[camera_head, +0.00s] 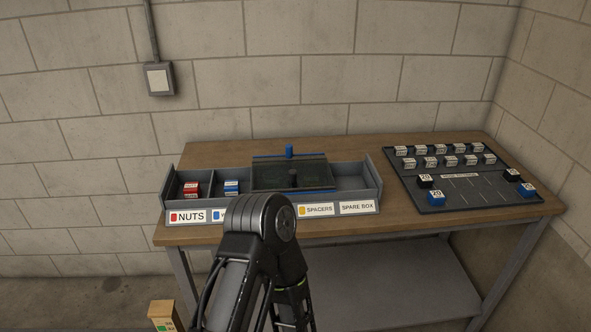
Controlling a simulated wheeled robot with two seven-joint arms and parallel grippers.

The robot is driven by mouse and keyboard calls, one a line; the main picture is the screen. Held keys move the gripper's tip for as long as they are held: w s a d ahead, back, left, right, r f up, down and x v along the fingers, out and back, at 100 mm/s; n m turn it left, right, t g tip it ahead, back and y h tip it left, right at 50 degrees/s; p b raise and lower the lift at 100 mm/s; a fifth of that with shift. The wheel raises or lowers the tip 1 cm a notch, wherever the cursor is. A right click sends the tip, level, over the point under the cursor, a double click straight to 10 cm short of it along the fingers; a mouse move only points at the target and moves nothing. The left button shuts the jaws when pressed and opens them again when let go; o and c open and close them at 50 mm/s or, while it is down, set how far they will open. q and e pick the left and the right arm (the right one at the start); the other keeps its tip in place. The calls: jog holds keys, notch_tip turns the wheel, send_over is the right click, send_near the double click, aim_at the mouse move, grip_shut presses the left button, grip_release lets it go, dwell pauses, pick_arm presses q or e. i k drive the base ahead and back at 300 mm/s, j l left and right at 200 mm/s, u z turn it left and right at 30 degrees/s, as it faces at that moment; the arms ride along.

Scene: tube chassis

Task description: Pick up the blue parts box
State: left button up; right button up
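A blue box with a white label (231,187) sits in the second compartment of the grey divided tray (372,195), behind a partly hidden front label marked blue. A red box with a white label (191,188) is in the compartment to its left, behind the NUTS label. Two more small blue boxes with white tops, one at the mat's front left (436,198) and one at its front right (523,193), sit on the dark mat (478,202). A dark arm joint of mine rises in front of the tray's middle.
Several white-labelled dark blocks stand in rows on the mat. The wooden table (420,222) has bare strips around both. A tan box (163,316) is low at left.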

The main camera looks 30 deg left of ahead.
aim_at(231, 187)
jog(key=u, duration=1.55)
jog(key=i+j, duration=0.15)
jog(key=j, duration=0.2)
jog(key=i+j, duration=0.15)
jog(key=j, duration=0.25)
jog(key=i+j, duration=0.1)
jog(key=j, duration=0.25)
jog(key=i+j, duration=0.15)
jog(key=j, duration=0.2)
jog(key=z, duration=1.15)
